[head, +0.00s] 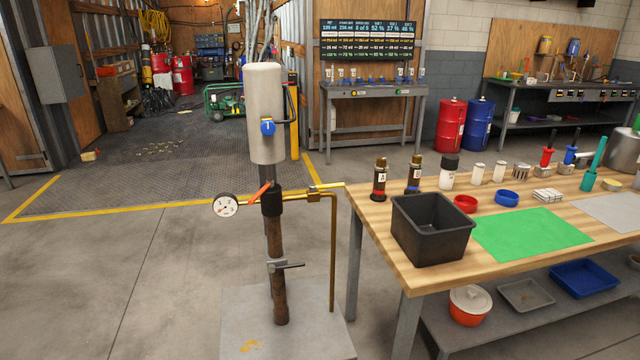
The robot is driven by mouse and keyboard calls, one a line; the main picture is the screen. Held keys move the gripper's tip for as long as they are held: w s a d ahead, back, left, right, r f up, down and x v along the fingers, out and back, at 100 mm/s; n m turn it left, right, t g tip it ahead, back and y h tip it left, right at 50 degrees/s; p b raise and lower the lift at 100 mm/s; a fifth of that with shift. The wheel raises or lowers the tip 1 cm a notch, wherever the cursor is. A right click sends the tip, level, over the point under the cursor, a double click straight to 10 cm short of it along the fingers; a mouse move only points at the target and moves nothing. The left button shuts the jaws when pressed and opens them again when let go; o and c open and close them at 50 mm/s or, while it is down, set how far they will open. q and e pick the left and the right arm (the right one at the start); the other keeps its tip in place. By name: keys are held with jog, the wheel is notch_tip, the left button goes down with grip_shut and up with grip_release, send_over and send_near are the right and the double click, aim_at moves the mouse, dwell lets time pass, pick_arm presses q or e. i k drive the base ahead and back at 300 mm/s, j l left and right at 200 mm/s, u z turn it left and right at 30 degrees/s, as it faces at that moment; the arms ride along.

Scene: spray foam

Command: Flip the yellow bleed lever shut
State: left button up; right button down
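A yellow lever (327,186) sits on a small brass valve (314,195) on the brass side pipe (333,250) of the column stand. It looks roughly level and points right, toward the workbench edge. It is small here, so its exact angle is hard to tell. The column stand (276,235) carries a grey cylinder (263,95) with a blue knob (268,127). An orange-red lever (259,191) tilts up to the right beside a round gauge (226,205). Neither of my grippers is in view.
A wooden workbench (370,225) stands close right of the stand, with a black bin (432,228) near its front left corner. A grey clamp handle (287,265) juts from the lower column. The floor (110,270) to the left is clear.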

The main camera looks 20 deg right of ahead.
aim_at(312, 187)
jog(key=i+j+z, duration=0.2)
jog(key=i+z, duration=0.15)
jog(key=i, duration=0.15)
jog(key=i+j+z, duration=0.7)
jog(key=i+j, duration=0.2)
